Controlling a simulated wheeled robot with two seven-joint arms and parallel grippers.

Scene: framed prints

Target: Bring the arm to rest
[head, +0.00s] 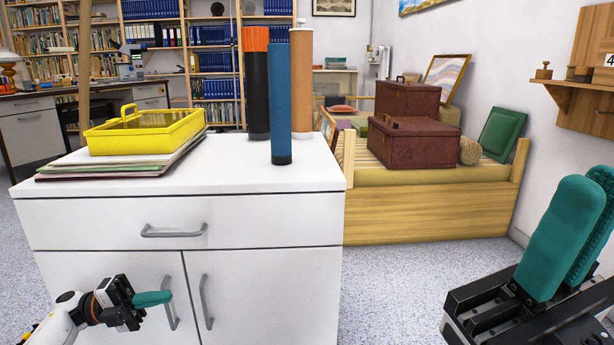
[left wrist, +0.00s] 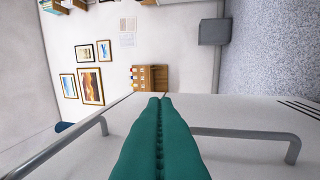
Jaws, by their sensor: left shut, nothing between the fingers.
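My left gripper (head: 170,297) is low at the left in the head view, in front of the white cabinet's (head: 100,235) lower doors. Its teal fingers point right, near the door handles. In the left wrist view its fingers (left wrist: 160,100) are pressed together along a seam, with nothing between them. My right gripper (head: 598,180) is large at the lower right of the head view, with teal fingers pointing up. The two fingers overlap in the view, so I cannot tell whether they touch. No object shows in it.
On the cabinet stand a yellow tray (head: 145,136) on flat folders and several upright tubes, one blue (head: 280,110). Grey handles (head: 174,231) stick out from its front. A wooden bench (head: 430,213) with brown cases (head: 412,145) stands behind. Grey floor (head: 395,280) between cabinet and right arm is clear.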

